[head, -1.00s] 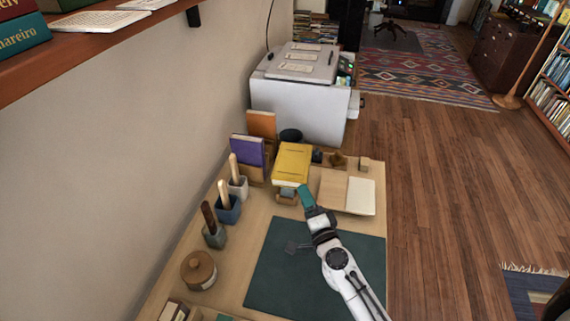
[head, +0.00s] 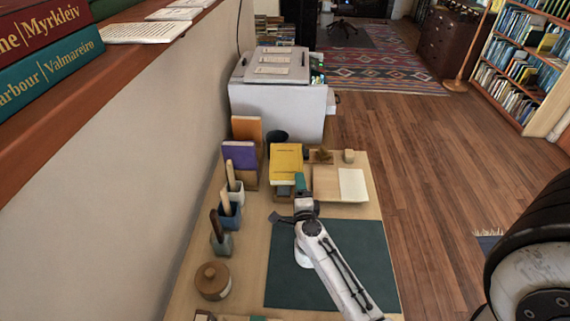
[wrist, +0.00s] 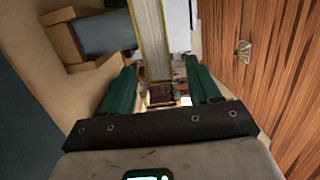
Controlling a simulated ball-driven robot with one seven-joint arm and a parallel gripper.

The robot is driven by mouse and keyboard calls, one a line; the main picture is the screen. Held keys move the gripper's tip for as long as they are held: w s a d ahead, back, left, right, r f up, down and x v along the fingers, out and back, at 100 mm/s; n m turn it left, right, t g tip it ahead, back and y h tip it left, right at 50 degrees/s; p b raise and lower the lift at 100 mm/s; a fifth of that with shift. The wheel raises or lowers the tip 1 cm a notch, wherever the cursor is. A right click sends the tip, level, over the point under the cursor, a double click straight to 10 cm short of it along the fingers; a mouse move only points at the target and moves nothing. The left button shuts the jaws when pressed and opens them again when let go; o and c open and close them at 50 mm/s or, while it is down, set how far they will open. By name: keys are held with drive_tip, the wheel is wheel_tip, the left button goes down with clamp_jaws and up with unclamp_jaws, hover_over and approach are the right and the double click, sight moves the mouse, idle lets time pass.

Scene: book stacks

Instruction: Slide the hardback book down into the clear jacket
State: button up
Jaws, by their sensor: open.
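A yellow book (head: 286,160) stands at the far end of the desk, its yellow cover facing me. My gripper (head: 300,179) is just in front of its lower right part. In the wrist view my gripper (wrist: 162,88) is open, its two green fingers apart. The book's pale page edge (wrist: 150,38), with yellow cover along it, shows ahead between them; I cannot tell whether either finger touches it. I cannot make out the clear jacket in either view.
A purple book (head: 240,157) and an orange book (head: 247,130) stand left of the yellow book. A wooden tray with a white pad (head: 353,184) lies at right. Brush pots and a lidded jar (head: 213,281) line the left side. A green mat (head: 358,257) covers the front.

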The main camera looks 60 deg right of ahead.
sight(286, 163)
drive_tip(key=shift+x, duration=2.75)
drive_tip(key=shift+s+f, duration=0.1)
drive_tip(key=shift+c, duration=0.2)
clamp_jaws()
